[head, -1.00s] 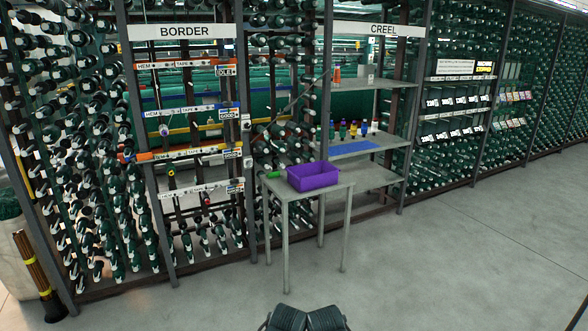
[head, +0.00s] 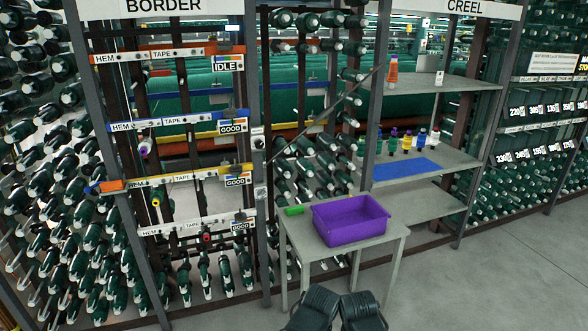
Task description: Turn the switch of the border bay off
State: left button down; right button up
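The border bay (head: 160,125) stands at the left under a white BORDER sign (head: 163,6). On the post (head: 250,85) at its right side is a small light plate with a dark round part (head: 258,138), which looks like a switch. A second small light plate (head: 261,192) sits lower on the same post. Both are too small to read a switch position. An IDLE tag (head: 227,66) hangs on the top rail, and GOOD tags (head: 232,127) hang on the rails below.
A grey table (head: 390,243) with a purple bin (head: 350,222) and a green object (head: 294,210) stands right of the post, in front of the bays. The creel shelves (head: 425,195) hold small bottles and a blue mat (head: 404,170). Open floor (head: 480,285) lies at the right.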

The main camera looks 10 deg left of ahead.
aim_at(261, 193)
jog(key=i, duration=1.45)
jog(key=z, duration=0.05)
